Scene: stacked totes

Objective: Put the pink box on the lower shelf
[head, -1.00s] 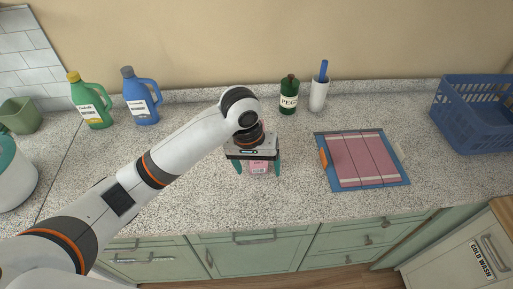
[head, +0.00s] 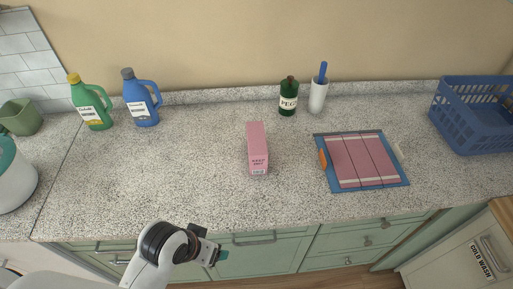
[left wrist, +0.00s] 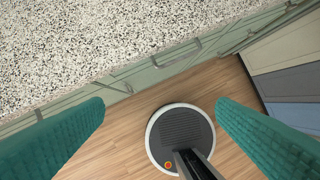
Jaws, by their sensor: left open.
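A tall pink box (head: 257,148) with dark lettering stands upright on the speckled counter (head: 200,180), near its middle. My left gripper (head: 222,254) is low in front of the counter's front edge, away from the box and empty. In the left wrist view its two teal fingers (left wrist: 160,130) are spread wide, with wooden floor and part of my base between them. My right gripper is in neither view. No lower shelf is visible in these frames.
Green and blue jugs (head: 140,98) stand at the back left. A green PEGS bottle (head: 289,96) and a white cup (head: 318,95) stand behind the box. A blue-edged folding board (head: 408,183) lies to its right, and a blue basket (head: 470,125) is at far right. Green drawers (head: 262,255) front the counter.

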